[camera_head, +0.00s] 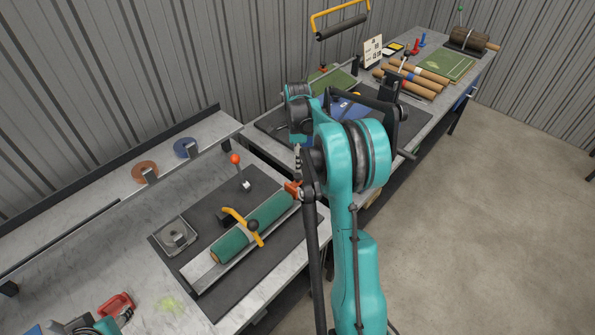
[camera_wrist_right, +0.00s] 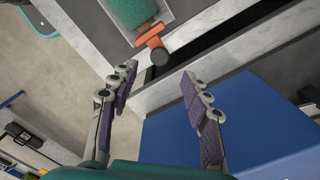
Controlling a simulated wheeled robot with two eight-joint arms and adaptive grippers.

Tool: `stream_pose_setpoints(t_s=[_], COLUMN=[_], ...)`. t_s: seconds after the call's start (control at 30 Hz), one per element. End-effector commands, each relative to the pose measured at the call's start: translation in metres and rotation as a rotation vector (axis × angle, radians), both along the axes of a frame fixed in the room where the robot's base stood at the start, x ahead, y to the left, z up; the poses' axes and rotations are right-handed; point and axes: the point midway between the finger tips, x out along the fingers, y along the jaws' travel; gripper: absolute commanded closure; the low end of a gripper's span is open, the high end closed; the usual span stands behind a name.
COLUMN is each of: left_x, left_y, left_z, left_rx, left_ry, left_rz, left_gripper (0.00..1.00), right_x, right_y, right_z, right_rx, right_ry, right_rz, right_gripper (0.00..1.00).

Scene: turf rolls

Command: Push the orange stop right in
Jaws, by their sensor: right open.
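The orange stop (camera_head: 292,189) sits at the far right end of a grey trough (camera_head: 205,273) that holds a green turf roll (camera_head: 232,244). In the right wrist view the stop (camera_wrist_right: 150,36) is an orange T-shaped piece with a dark round knob, close to the end of the roll (camera_wrist_right: 128,12). My right gripper (camera_wrist_right: 158,84) is open and empty, with the stop ahead of and between its fingers, apart from them. In the head view my right arm partly hides this gripper (camera_head: 298,157). My left gripper (camera_head: 122,318) is partly in view at the bottom left; its jaw state is unclear.
A yellow curved handle (camera_head: 238,222) crosses the roll. A red-knobbed lever (camera_head: 236,160) stands behind it. A red object (camera_head: 117,304) lies near my left gripper. A second bench bears brown rolls (camera_head: 410,84) and a green mat (camera_head: 442,68). Floor at right is clear.

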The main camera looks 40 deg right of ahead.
Motion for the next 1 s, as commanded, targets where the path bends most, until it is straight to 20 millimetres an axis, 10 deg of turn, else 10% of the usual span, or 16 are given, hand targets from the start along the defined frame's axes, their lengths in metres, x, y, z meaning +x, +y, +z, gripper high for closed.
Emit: stream_pose_setpoints(t_s=[0.4, 0.77, 1.0], left_x=[0.000, 0.000, 0.000], left_y=[0.000, 0.000, 0.000], left_z=[-0.012, -0.012, -0.012], left_rx=[0.000, 0.000, 0.000], left_ry=[0.000, 0.000, 0.000], left_rz=[0.000, 0.000, 0.000], left_gripper=[0.60, 0.60, 0.60], right_x=[0.000, 0.000, 0.000], right_y=[0.001, 0.001, 0.001], right_z=[-0.063, -0.070, -0.070], right_rx=[-0.001, -0.001, -0.001], right_ry=[-0.001, -0.002, -0.002], right_rz=[0.003, 0.004, 0.004], right_gripper=[0.52, 0.52, 1.00])
